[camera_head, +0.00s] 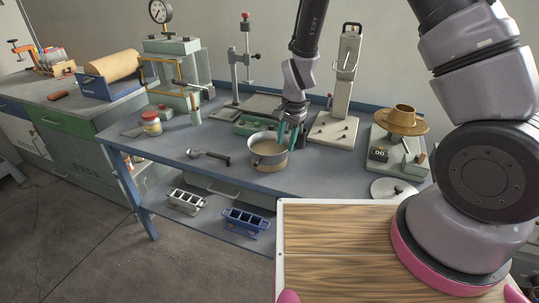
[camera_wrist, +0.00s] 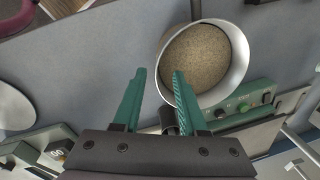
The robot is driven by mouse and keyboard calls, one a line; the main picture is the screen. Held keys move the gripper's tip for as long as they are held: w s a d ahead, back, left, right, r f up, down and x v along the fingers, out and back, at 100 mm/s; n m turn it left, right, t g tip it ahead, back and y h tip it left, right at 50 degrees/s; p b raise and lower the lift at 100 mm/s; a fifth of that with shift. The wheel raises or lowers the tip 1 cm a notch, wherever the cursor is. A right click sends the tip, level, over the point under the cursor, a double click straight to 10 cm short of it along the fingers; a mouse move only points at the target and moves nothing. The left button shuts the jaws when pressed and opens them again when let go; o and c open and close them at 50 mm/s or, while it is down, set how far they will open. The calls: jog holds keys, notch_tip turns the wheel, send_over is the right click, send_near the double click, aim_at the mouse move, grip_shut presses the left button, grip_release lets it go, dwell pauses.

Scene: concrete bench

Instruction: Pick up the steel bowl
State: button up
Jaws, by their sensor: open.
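The steel bowl (camera_head: 268,153) stands upright on the blue bench top and holds a tan, grainy material. In the wrist view the bowl (camera_wrist: 236,45) lies ahead of the fingertips and a little to the right, with its pale rim facing me. My gripper (camera_head: 288,134) is open at the bowl's far right side in the head view. In the wrist view its green fingers (camera_wrist: 158,74) are apart; the right fingertip overlaps the bowl's near rim and the left one is clear of it. I cannot tell whether the fingers touch the bowl.
A scoop (camera_head: 212,156) lies left of the bowl. A green control box (camera_head: 252,127) and a grey stand (camera_head: 335,128) are close behind. A scale with a brown pot (camera_head: 402,119) is at the right, a red-lidded jar (camera_head: 151,123) at the left. The bench front (camera_head: 310,180) is clear.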

aim_at(283, 155)
jog(key=f, duration=0.6)
jog(key=shift+w+a+f, duration=0.25)
jog(key=shift+w+a, duration=0.05)
jog(key=shift+a, duration=0.05)
grip_shut()
dwell(1.1)
